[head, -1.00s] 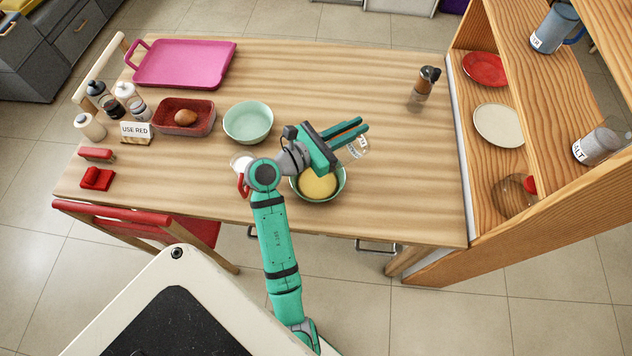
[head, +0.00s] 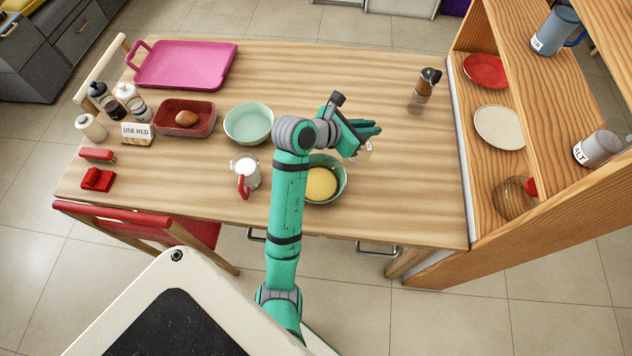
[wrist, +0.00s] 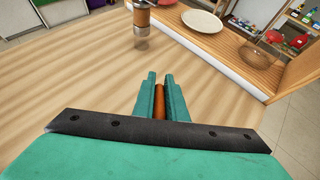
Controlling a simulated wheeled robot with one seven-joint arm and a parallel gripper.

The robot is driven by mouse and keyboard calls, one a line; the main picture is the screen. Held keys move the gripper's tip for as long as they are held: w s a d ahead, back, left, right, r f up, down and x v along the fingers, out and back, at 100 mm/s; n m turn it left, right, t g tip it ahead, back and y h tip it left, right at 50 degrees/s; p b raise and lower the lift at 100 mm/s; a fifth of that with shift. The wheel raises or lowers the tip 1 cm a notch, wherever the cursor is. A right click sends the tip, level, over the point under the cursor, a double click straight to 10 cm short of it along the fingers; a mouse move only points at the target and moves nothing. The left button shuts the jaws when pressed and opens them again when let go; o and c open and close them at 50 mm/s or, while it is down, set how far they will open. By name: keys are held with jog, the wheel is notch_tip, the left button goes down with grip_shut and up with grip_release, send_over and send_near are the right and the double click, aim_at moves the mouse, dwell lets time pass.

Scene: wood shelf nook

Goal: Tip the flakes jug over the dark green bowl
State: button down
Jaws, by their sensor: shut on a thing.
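My gripper (head: 372,129) is shut on the orange-brown handle (wrist: 159,102) of the flakes jug, which shows between the fingers in the wrist view. The clear jug (head: 366,150) with a white label is mostly hidden behind my gripper in the head view. It is held above the table, by the far right side of the dark green bowl. I cannot tell its exact tilt. The dark green bowl (head: 344,183) stands on the table with yellow contents in it, partly covered by my arm.
A white-filled jug with a red handle (head: 245,172) stands left of my arm. A pale green bowl (head: 249,123) is behind it. A pepper mill (head: 424,90) stands at the back right, before the wooden shelf (head: 530,130). The table's right part is clear.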

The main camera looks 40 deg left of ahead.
jog(key=shift+w+d+r+g, duration=0.1)
jog(key=shift+w+g, duration=0.2)
jog(key=shift+g, duration=0.2)
jog(key=shift+w+d+f+g+y+b, duration=0.1)
jog(key=shift+w+f+g+y+b, duration=0.2)
jog(key=shift+g, duration=0.4)
jog(key=shift+w+d+f+g+y+b, duration=0.1)
jog(key=shift+w+f+g+y+b, duration=0.25)
jog(key=shift+g, duration=0.45)
jog(key=w+f+g+y+b, duration=0.2)
jog(key=w+f+g+b, duration=0.1)
jog(key=f+g, duration=0.3)
jog(key=shift+d+g, duration=0.3)
jog(key=shift+d, duration=0.15)
jog(key=shift+w+f, duration=0.1)
jog(key=shift+f, duration=0.1)
jog(key=shift+d+g, duration=0.1)
jog(key=shift+g, duration=0.2)
